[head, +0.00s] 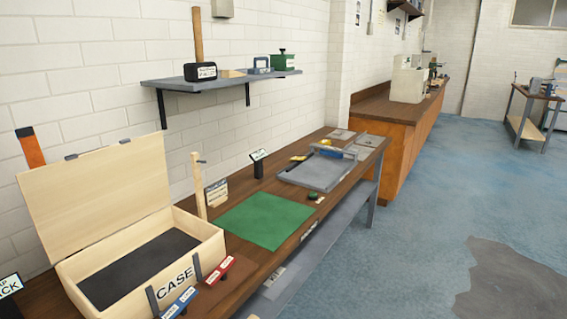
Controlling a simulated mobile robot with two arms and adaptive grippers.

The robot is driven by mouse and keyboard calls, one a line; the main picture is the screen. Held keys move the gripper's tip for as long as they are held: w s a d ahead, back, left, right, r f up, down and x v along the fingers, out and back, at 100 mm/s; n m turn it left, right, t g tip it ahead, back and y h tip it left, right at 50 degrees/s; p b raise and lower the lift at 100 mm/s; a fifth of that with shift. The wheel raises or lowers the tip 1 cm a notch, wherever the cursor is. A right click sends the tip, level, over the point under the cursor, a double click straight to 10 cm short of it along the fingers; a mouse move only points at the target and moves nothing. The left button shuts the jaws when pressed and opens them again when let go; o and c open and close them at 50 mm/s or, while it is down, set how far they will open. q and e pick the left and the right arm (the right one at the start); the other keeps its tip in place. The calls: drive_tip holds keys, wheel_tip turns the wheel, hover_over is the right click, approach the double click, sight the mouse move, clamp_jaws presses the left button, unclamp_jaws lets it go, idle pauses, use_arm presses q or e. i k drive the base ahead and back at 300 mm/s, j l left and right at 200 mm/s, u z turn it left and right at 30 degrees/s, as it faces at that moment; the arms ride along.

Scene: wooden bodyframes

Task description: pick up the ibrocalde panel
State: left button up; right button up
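I cannot tell which thing is the ibrocalde panel; no label that I can read names it. Several flat pieces lie on the long wooden workbench: a green sheet (262,219) in the middle, a grey tray-like plate (308,177) with a blue-handled item at its far edge, and small grey plates (369,141) at the far end. A small lettered board (216,193) leans by a wooden post. Neither of my grippers is in the head view.
An open wooden case (195,232) marked CASE stands at the near left, its lid raised. Red (220,269) and blue (179,301) labelled pieces are at its front. A grey wall shelf (225,80) holds a mallet (201,70).

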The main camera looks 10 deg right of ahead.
sight(364, 139)
drive_tip(key=i+l+z, duration=0.35)
drive_tip(key=i, duration=0.2)
drive_tip(key=i+l+z, duration=0.35)
drive_tip(key=i, duration=0.2)
drive_tip(key=i+z, duration=0.35)
drive_tip(key=i, duration=0.25)
drive_tip(key=i+u, duration=0.1)
drive_tip(key=i, duration=0.55)
drive_tip(key=i+l+u, duration=0.15)
drive_tip(key=i, duration=0.45)
drive_tip(key=i+l+u, duration=0.1)
drive_tip(key=i, duration=0.5)
drive_tip(key=i+l+u, duration=0.35)
drive_tip(key=i, duration=0.2)
drive_tip(key=j, duration=0.1)
